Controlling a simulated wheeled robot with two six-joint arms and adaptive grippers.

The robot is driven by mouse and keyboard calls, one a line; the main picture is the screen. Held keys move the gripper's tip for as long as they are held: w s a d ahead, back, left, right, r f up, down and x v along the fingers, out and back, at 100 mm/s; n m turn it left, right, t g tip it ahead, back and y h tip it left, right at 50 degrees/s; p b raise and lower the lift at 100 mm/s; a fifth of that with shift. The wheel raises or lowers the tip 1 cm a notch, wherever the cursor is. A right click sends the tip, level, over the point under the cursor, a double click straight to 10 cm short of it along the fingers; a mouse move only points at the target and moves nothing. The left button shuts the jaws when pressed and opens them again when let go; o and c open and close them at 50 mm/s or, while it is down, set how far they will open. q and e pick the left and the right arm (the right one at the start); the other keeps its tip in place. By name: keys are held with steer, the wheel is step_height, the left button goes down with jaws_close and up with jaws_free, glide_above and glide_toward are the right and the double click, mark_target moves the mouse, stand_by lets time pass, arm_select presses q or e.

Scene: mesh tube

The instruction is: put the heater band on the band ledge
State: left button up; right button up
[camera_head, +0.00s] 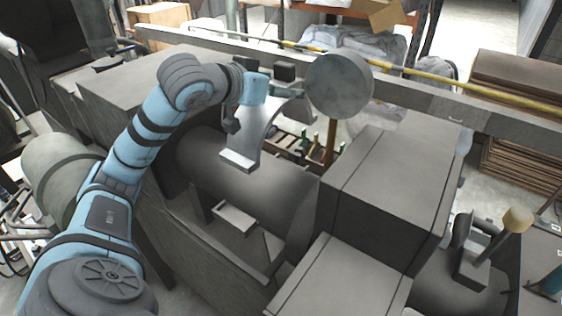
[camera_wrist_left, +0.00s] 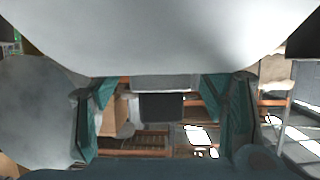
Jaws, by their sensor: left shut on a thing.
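The heater band is a silver curved strip (camera_head: 257,128) with a flat flange (camera_head: 239,161) at its lower end. In the head view it arches over the dark grey barrel (camera_head: 262,192); I cannot tell whether it touches it. My left gripper (camera_head: 284,90) is shut on the band's upper end. In the left wrist view the band's pale curved face (camera_wrist_left: 165,40) fills the top, and the left gripper's teal fingers (camera_wrist_left: 158,112) stand either side of a dark block. A small pale ledge (camera_head: 235,217) shows below the barrel; I cannot tell if it is the band ledge. My right gripper is not seen.
A round grey disc (camera_head: 339,85) on a brown post stands right of the band. Large grey housings (camera_head: 388,185) flank the barrel on the right. A long beam (camera_head: 430,98) with a yellow rail runs behind. A wooden-headed mallet (camera_head: 517,219) stands far right.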

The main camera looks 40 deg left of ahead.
arm_select(q)
steer(key=b, duration=0.3)
glide_above(269, 160)
steer(key=s, duration=0.2)
step_height(269, 160, down, 9)
steer(key=shift+w+r, duration=0.1)
steer(key=w+f, duration=0.1)
steer(key=f, duration=0.3)
steer(key=w+f, duration=0.1)
steer(key=shift+w+f+b, duration=0.3)
steer(key=shift+f+b, duration=0.1)
steer(key=shift+s+d+f, duration=0.1)
steer(key=shift+s+f, duration=0.05)
steer(key=shift+f, duration=0.15)
steer(key=shift+s+r, duration=0.15)
steer(key=shift+s, duration=0.2)
steer(key=o, duration=1.7)
steer(key=shift+o, duration=1.2)
steer(key=shift+w, duration=0.15)
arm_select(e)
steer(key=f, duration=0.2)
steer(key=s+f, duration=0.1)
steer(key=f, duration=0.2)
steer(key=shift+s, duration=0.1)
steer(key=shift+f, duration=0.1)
